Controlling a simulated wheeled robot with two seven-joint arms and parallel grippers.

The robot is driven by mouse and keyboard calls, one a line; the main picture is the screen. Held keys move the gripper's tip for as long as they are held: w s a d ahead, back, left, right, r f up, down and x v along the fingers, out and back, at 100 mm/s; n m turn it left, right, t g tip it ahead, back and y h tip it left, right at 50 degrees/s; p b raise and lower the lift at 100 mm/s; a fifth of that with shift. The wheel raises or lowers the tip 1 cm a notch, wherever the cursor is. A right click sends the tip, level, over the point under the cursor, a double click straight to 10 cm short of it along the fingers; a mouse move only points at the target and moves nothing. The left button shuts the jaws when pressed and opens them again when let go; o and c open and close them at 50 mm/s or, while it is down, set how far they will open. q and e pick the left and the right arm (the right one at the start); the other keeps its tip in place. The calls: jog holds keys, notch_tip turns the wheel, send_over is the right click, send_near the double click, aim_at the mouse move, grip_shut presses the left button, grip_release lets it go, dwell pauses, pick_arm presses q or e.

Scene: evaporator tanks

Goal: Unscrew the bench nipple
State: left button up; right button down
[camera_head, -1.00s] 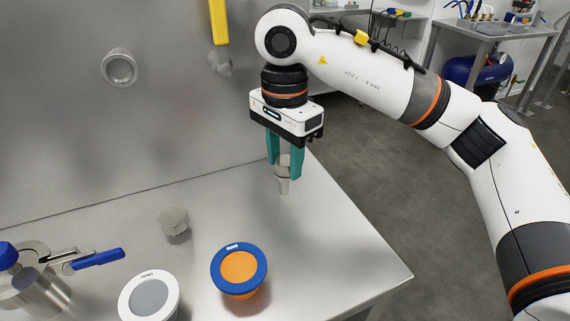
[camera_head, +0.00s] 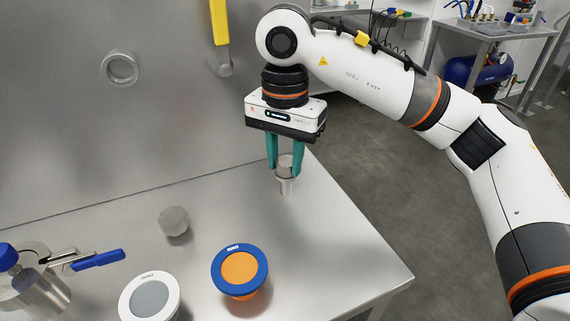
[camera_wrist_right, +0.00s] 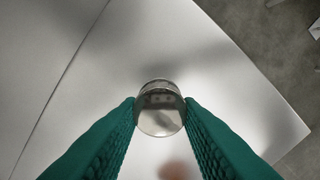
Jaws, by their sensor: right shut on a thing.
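The bench nipple (camera_head: 285,186) is a small metal cylinder standing upright on the steel bench (camera_head: 330,245), near its back right side. My right gripper (camera_head: 285,170) points straight down from above, with its teal fingers shut on the nipple's upper, wider part. In the right wrist view the round metal top of the nipple (camera_wrist_right: 161,118) sits between the two teal fingertips (camera_wrist_right: 160,104), which touch it on both sides. My left gripper is not in view.
A hex metal cap (camera_head: 173,221), a blue-rimmed orange disc (camera_head: 239,268) and a white-rimmed grey disc (camera_head: 149,297) are on the bench. A blue-handled valve (camera_head: 97,259) is at left. A wall port (camera_head: 120,68) and a yellow lever (camera_head: 219,22) are behind.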

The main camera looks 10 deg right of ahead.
dwell(0.3)
jog(key=n, duration=0.3)
jog(key=shift+s+d+n, duration=0.1)
jog(key=shift+n, duration=1.1)
jog(key=shift+f, duration=0.1)
jog(key=n, duration=0.2)
jog(key=shift+n, duration=0.4)
jog(key=shift+d+n, duration=0.1)
jog(key=shift+n, duration=1.1)
jog(key=shift+n, duration=0.8)
jog(key=n, duration=0.3)
jog(key=shift+n, duration=0.3)
